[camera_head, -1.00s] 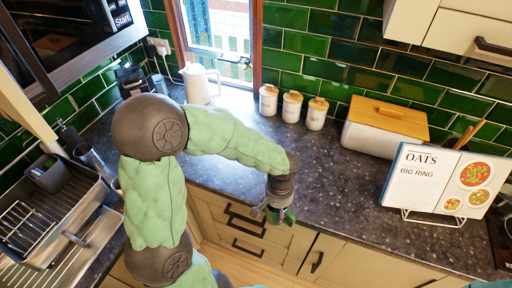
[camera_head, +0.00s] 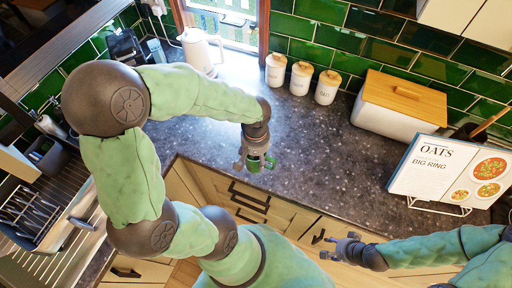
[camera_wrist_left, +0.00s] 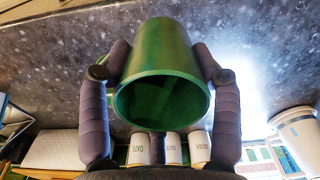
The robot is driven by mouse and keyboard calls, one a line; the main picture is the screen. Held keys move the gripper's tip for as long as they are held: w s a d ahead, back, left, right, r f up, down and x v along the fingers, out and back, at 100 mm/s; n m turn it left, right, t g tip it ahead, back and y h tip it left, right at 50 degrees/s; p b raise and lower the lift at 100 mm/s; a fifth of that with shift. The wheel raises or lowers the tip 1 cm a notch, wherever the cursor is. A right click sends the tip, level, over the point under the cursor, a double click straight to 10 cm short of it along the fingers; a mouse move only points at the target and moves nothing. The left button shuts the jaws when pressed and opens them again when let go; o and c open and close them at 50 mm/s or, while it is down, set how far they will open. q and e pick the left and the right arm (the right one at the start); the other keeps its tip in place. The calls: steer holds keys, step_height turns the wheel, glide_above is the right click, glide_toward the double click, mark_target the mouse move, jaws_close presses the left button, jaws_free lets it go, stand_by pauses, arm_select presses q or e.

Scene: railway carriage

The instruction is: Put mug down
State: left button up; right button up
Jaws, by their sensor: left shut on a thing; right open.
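The green mug (camera_head: 269,162) is small in the head view, over the dark counter just behind its front edge. My left gripper (camera_head: 255,163) is shut on it. In the left wrist view the mug (camera_wrist_left: 165,50) sits between the two fingers of my left gripper (camera_wrist_left: 160,75), one on each side, with its open round mouth facing the camera. I cannot tell whether the mug touches the counter. My right gripper (camera_head: 347,246) is open and empty, in front of the counter edge at the lower right.
The counter (camera_head: 320,150) is bare around the mug. Three white canisters (camera_head: 300,78), a bread bin (camera_head: 398,104) and a white kettle (camera_head: 200,52) stand along the green tiled wall. A cookbook on a stand (camera_head: 445,172) is at the right. A sink with a rack (camera_head: 30,210) is at the left.

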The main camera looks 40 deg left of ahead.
arm_select(q)
steer(key=shift+w+a+f+b, duration=1)
steer(key=shift+w+f, duration=0.1)
steer(key=shift+f, duration=0.65)
steer(key=shift+w+a+f+b, duration=1)
steer(key=shift+w+f, duration=0.1)
steer(key=shift+f, duration=0.7)
steer(key=shift+w+a+f+b, duration=1)
steer(key=shift+w+f, duration=0.1)
steer(key=shift+f, duration=0.65)
steer(key=shift+f, duration=0.1)
steer(key=shift+f, duration=0.1)
steer(key=o, duration=1.3)
steer(key=shift+o, duration=0.5)
